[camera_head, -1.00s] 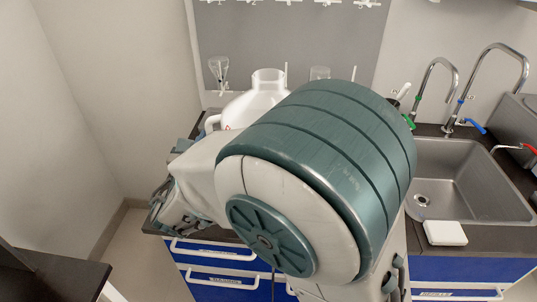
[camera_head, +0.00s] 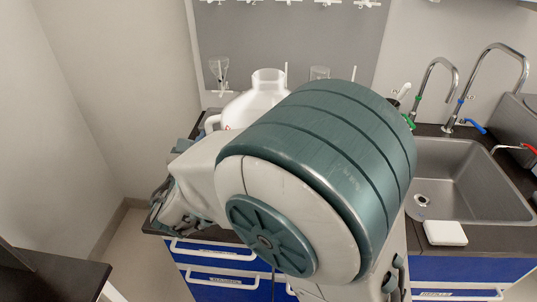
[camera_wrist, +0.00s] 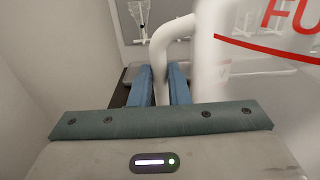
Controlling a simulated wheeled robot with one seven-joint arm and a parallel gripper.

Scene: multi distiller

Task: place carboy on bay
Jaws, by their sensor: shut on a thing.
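The carboy (camera_head: 252,104) is a white jug with a short wide neck. It stands upright at the back of the counter in the head view, its lower part hidden behind my arm. In the wrist view the carboy (camera_wrist: 255,80) fills the right side, with red lettering and a red line on its wall. My gripper (camera_wrist: 162,88) has its two blue fingers on either side of the carboy's looped handle and is shut on it. My fingertips are hidden in the head view. I cannot make out which surface is the bay.
A steel sink (camera_head: 465,180) with curved taps lies at the right. A white block (camera_head: 445,233) sits on the counter's front edge. Glassware (camera_head: 218,72) stands or hangs by the grey back panel (camera_head: 290,40). Blue drawers (camera_head: 215,262) are below. A wall closes off the left.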

